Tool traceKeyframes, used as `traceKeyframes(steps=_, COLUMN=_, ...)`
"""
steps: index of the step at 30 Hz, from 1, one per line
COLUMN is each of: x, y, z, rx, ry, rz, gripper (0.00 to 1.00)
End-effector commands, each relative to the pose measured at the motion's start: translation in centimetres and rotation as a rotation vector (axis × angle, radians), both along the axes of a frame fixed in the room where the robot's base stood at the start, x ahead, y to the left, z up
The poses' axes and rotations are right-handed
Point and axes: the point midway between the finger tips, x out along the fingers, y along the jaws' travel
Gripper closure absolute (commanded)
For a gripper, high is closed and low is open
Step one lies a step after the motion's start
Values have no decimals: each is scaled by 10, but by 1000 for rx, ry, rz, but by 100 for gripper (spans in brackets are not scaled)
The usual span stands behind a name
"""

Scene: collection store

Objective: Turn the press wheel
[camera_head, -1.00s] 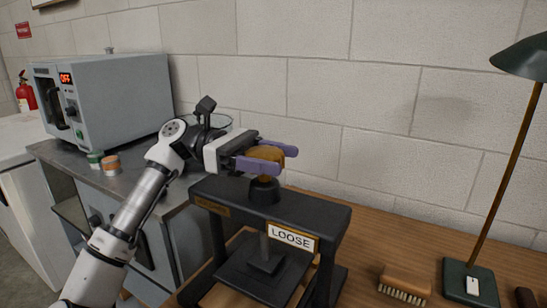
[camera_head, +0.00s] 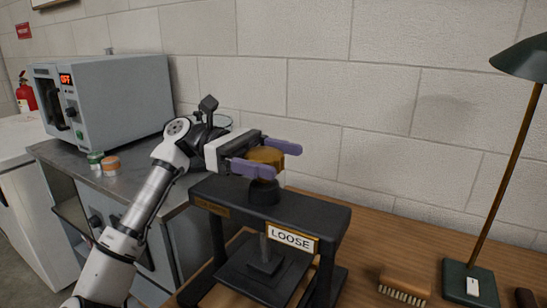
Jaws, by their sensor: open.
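The press (camera_head: 323,217) is a dark metal frame on the wooden table, with a plate (camera_head: 276,238) reading "LOOSE" on its front. Its wheel (camera_head: 266,156) is a brass-coloured knob on a black hub on top of the press. My gripper (camera_head: 275,158) reaches in from the left at wheel height. Its two purple fingers are apart, one on the far side and one on the near side of the wheel. I cannot tell whether either finger touches it. The near finger hides part of the wheel.
A brush (camera_head: 405,284) and a green desk lamp (camera_head: 471,281) stand right of the press. A grey oven-like device (camera_head: 120,100) showing "OFF" sits on the metal bench at left, with small tins (camera_head: 111,164) in front. A block wall stands close behind.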

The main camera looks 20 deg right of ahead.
Motion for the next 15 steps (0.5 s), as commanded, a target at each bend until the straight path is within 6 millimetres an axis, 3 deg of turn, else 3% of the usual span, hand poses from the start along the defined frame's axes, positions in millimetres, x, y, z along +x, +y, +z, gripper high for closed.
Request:
traceKeyframes(steps=8, x=8, y=6, z=-1, rx=0, ry=0, rz=1, gripper=20)
traceKeyframes(steps=15, x=44, y=34, z=-1, rx=-1, ry=3, rz=2, gripper=20)
